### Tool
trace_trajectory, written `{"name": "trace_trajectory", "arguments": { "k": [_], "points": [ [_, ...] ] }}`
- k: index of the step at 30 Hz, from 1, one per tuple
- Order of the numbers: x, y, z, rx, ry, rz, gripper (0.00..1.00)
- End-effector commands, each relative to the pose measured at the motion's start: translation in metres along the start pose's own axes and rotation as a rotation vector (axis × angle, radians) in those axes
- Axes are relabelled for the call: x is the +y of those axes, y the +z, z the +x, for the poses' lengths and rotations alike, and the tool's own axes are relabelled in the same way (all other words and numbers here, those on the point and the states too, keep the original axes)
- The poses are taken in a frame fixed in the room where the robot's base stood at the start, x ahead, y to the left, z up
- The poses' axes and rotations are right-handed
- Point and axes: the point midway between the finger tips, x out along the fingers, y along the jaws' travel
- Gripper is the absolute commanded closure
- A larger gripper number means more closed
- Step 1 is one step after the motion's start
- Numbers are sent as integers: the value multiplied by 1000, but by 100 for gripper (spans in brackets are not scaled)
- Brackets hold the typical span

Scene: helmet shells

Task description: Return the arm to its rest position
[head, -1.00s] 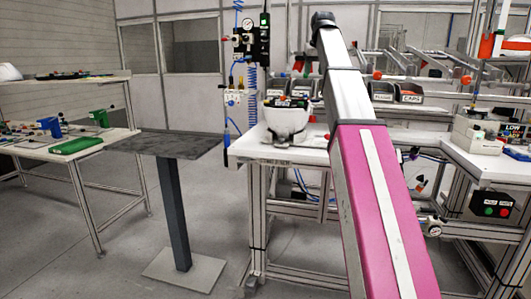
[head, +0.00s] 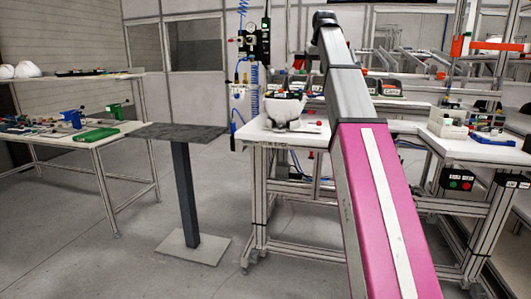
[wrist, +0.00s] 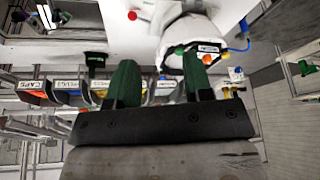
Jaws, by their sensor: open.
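My arm (head: 375,180), pink and grey, reaches forward and up across the right half of the head view. My gripper is hidden behind the arm's end there. In the wrist view my gripper (wrist: 160,80) shows two green fingers spread apart on a dark bar, with nothing held between them. A white helmet shell (head: 287,108) sits on the workbench to the left of the arm. It also shows in the wrist view (wrist: 185,32), beyond the fingertips. I cannot tell how far it is from them, but no finger appears to grip it.
The white workbench (head: 260,136) stands ahead, with a control box (head: 459,180) at its right. A dark-topped pedestal (head: 181,132) stands left of it. A table (head: 105,140) with green and blue parts is at far left. Open floor (head: 100,265) lies at lower left.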

Motion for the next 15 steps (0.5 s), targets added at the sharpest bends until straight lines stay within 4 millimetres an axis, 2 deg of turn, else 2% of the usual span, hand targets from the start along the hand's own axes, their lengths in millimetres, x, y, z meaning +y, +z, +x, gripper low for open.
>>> {"name": "trace_trajectory", "arguments": {
  "k": [8, 15],
  "points": [
    [0, 11, 33, -16, 0, 7, 53],
    [0, 26, 78, -37, -1, 15, 53]
  ]
}}
